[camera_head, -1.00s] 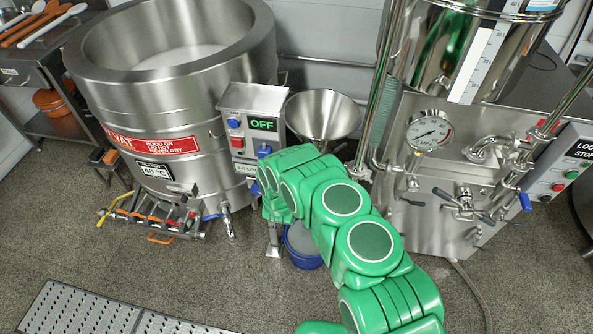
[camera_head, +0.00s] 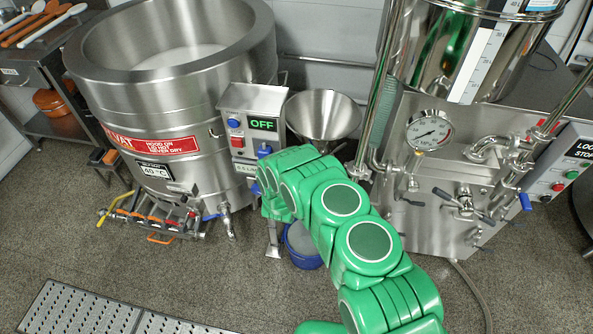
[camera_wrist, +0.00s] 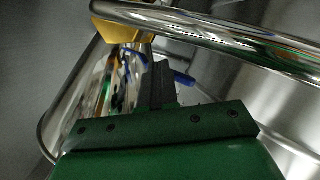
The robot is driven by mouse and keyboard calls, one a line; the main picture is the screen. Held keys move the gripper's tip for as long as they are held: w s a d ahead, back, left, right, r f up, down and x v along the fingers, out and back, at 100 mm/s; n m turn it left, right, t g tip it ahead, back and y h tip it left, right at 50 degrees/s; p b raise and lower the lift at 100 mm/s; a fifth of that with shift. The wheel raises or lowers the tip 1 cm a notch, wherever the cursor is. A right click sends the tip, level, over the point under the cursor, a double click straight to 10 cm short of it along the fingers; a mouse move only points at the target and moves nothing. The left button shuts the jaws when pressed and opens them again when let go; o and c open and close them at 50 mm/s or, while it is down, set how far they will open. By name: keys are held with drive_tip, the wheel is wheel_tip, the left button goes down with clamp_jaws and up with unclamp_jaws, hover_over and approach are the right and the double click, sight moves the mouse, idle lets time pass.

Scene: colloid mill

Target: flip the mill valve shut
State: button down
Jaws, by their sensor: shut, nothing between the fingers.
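The mill shows in the head view as a steel funnel (camera_head: 322,118) beside a grey control box (camera_head: 252,110) reading OFF. A blue part (camera_head: 264,151) sits at the box's lower right, against my green arm; I cannot tell whether it is the valve handle. My arm hides most of the mill below the funnel, and my gripper too. In the wrist view my gripper (camera_wrist: 159,85) has its dark fingers shut, with nothing between them. A blue handle-like piece (camera_wrist: 184,78) shows just right of the fingertips; I cannot tell whether they touch it.
A large steel vat (camera_head: 150,95) stands at left, with a pipe manifold (camera_head: 155,222) at its foot. A blue bucket (camera_head: 303,246) is on the floor behind my arm. A steel machine with a gauge (camera_head: 429,134) stands at right. A shiny bar (camera_wrist: 215,30) crosses the wrist view.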

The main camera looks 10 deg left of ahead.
drive_tip(key=shift+w+a, duration=0.8)
drive_tip(key=shift+w, duration=0.05)
idle(1.7)
idle(0.4)
drive_tip(key=shift+s+d, duration=1.75)
drive_tip(key=shift+s, duration=0.1)
drive_tip(key=shift+s+d, duration=1.65)
drive_tip(key=shift+s, duration=0.2)
